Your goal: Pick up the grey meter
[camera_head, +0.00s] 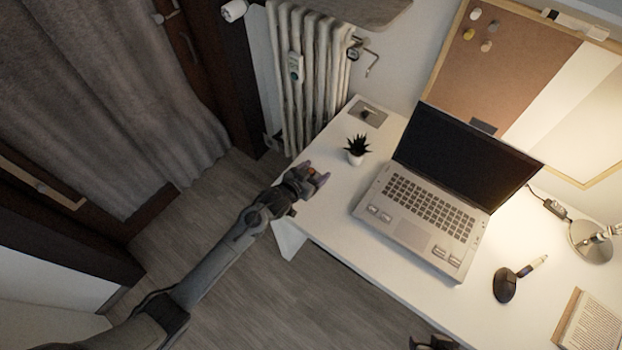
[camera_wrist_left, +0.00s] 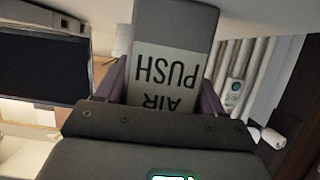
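The grey meter (camera_wrist_left: 172,25) shows close up in the left wrist view, a grey block with a pale panel printed AIR PUSH, upside down in the picture. It sits between the two fingers of my left gripper (camera_head: 314,178), with the fingers against its sides. In the head view this gripper is at the desk's left edge, and the meter is too small there to make out clearly. My right gripper (camera_head: 434,343) shows only as a dark part at the bottom edge; its fingers cannot be made out.
A radiator (camera_head: 312,70) with a small device (camera_head: 296,68) stands behind. Floor left of the desk is clear.

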